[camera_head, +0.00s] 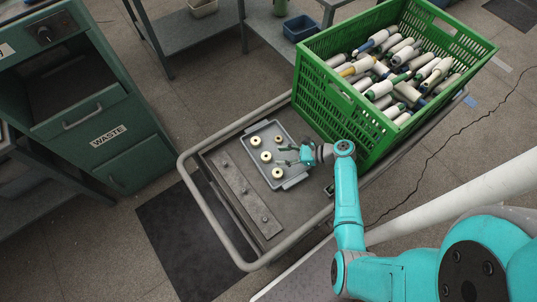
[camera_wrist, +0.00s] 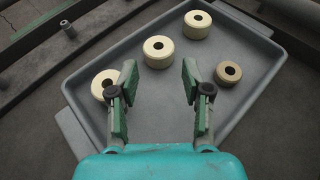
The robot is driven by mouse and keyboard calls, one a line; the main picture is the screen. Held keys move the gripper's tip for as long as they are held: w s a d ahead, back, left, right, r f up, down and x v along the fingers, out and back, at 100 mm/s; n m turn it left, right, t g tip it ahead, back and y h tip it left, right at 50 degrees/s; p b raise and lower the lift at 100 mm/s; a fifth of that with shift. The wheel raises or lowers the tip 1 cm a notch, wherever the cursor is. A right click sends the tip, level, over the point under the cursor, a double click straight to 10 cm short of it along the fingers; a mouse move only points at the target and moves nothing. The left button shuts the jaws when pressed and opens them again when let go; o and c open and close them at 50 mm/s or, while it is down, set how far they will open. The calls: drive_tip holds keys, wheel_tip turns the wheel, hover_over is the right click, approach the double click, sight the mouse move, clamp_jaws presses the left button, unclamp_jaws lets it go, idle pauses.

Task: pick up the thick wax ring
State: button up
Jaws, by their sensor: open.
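Several wax rings lie flat and apart in a grey tray (camera_wrist: 262,112); the tray also shows in the head view (camera_head: 291,182). In the wrist view one cream ring (camera_wrist: 197,25) is farthest and another cream ring (camera_wrist: 158,51) is ahead, between the finger lines. A third cream ring (camera_wrist: 103,82) is at the left, partly hidden by a finger. A darker tan ring (camera_wrist: 228,73) is at the right. I cannot tell surely which is thickest. My gripper (camera_wrist: 158,78) is open and empty over the tray; it also shows in the head view (camera_head: 282,155).
The tray lies on a cart (camera_head: 222,160) with a raised tubular rail (camera_head: 216,217). A metal bar with pegs (camera_head: 240,195) lies left of the tray. A waste cabinet (camera_head: 110,140) stands further left.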

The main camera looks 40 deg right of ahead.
sight(267, 156)
drive_tip(key=shift+x, duration=3.55)
drive_tip(key=shift+a+r, duration=0.1)
drive_tip(key=shift+r, duration=0.1)
drive_tip(key=c, duration=0.6)
